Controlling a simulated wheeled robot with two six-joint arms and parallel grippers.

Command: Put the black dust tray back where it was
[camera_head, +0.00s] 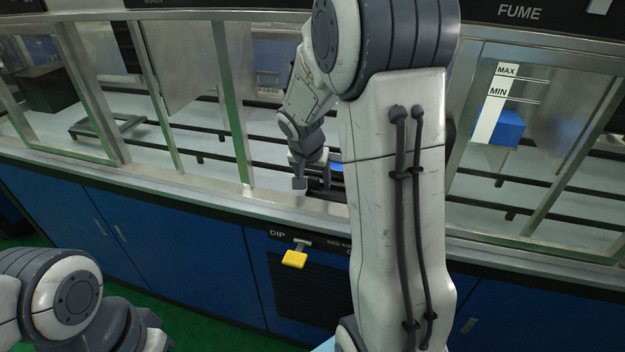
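My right gripper (314,179) reaches through the opening of the glazed cabinet, low near its front sill. Its two fingers stand apart, and I see nothing clearly held between them. A dark, flat piece (328,191) lies just under and beside the fingers; it may be the black dust tray, but my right arm hides much of it and I cannot tell if the fingers touch it. My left arm shows at the lower left; its gripper is out of the picture.
A blue block (507,128) stands behind the right glass, by a MAX/MIN label (496,100). A dark box (45,87) sits behind the left glass. Metal frames (232,100) edge the opening. Blue cabinet doors (200,270) are below.

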